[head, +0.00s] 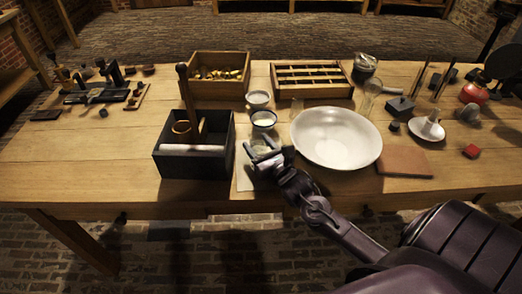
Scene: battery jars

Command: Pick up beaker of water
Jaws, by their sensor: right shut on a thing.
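My right gripper (262,156) is at the front middle of the table, its arm coming in from the lower right. It is shut on a small clear glass vessel (264,143), which looks like the beaker of water. The gripper hides much of the beaker, and I cannot make out the water level or whether its base touches the table. It is over a pale sheet (246,180), between the black box and the white basin. My left gripper is not in view.
A black box (193,165) stands close on the left, a wide white basin (336,157) close on the right. Two small cups (263,120) (258,99) stand just behind. A glass cylinder (370,98) is behind the basin. The table's left front (90,160) is clear.

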